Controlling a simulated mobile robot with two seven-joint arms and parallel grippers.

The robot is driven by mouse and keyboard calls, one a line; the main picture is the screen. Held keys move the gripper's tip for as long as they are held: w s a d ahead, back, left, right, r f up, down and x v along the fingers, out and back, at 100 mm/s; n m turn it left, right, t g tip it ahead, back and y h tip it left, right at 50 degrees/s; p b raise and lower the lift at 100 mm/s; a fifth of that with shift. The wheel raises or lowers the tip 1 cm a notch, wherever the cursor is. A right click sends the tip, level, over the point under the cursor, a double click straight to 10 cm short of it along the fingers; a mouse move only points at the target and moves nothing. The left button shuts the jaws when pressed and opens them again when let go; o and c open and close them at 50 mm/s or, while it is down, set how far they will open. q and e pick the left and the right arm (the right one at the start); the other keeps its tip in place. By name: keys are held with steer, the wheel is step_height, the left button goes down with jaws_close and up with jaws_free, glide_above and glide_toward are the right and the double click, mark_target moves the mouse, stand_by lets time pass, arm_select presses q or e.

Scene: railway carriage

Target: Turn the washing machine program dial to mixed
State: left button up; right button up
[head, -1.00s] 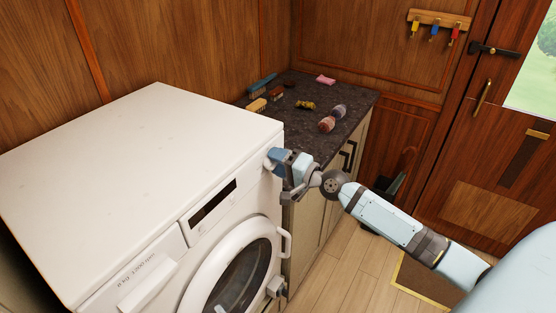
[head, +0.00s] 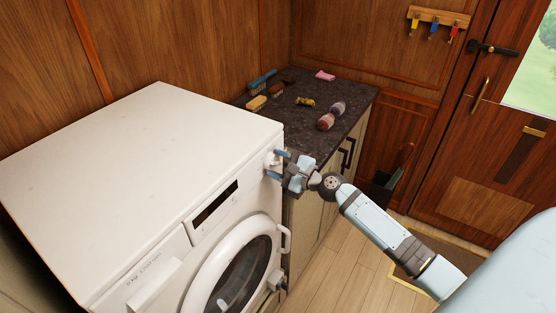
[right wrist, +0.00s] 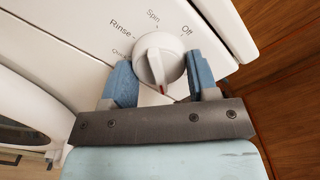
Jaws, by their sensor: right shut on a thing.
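The white program dial (right wrist: 158,60) is on the front panel of the white washing machine (head: 150,150). In the right wrist view its red mark is at the lower end of its ridge, toward my gripper's palm. The labels Off, Spin, Rinse and part of Quick show around its upper side; labels near the red mark are hidden, and I cannot read "mixed". My right gripper (head: 275,164) is shut on the dial, with one blue finger on each side. The dial (head: 270,159) shows partly between the fingers in the head view. My left gripper is not in view.
The round door (head: 235,268) and its handle lie below the panel. A dark counter (head: 300,130) with brushes and other small items stands to the right of the machine. Wooden floor (head: 320,280) is free in front of the cabinet.

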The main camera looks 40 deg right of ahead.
steer(key=shift+m, duration=0.6)
steer(key=shift+p, duration=0.3)
steer(key=o, duration=0.9)
